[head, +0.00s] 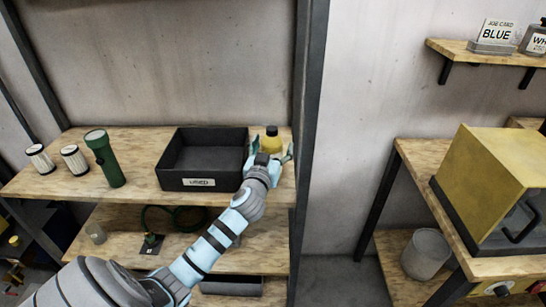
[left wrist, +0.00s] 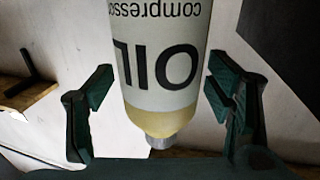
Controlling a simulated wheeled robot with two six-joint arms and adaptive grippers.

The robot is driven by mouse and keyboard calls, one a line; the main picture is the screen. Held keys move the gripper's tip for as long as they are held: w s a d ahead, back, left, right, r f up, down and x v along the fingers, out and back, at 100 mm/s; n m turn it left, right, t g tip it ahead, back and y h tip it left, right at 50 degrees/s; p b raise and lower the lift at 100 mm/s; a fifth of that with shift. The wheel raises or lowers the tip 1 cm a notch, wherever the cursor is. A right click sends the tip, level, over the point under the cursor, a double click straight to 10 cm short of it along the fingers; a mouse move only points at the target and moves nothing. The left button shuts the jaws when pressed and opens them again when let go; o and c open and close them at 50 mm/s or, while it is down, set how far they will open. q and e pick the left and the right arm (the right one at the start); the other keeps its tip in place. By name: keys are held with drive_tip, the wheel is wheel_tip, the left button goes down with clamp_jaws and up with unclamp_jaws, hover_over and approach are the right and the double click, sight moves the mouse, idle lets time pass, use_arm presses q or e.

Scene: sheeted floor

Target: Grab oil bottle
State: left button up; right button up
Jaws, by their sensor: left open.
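The oil bottle (head: 271,143) is yellow with a dark cap and stands at the right end of the upper wooden shelf. My left gripper (head: 271,152) is at it, with one finger on each side, and partly hides it. In the left wrist view the bottle (left wrist: 165,60) appears upside down between the fingers, with a pale label reading "OIL" and "compressor". The left gripper (left wrist: 160,85) is open there, with a gap visible at the left finger and a narrow one at the right. My right gripper is not in view.
A black tray (head: 186,184) labelled "USED" stands just left of the bottle. A green flashlight (head: 106,160) and two white filters (head: 74,160) are farther left. A dark shelf post (head: 309,110) rises close on the right. A yellow box (head: 490,170) sits on the right bench.

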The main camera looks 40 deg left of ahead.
use_arm(q)
drive_tip(key=c, duration=1.7)
drive_tip(key=shift+o, duration=0.2)
drive_tip(key=shift+r, duration=0.1)
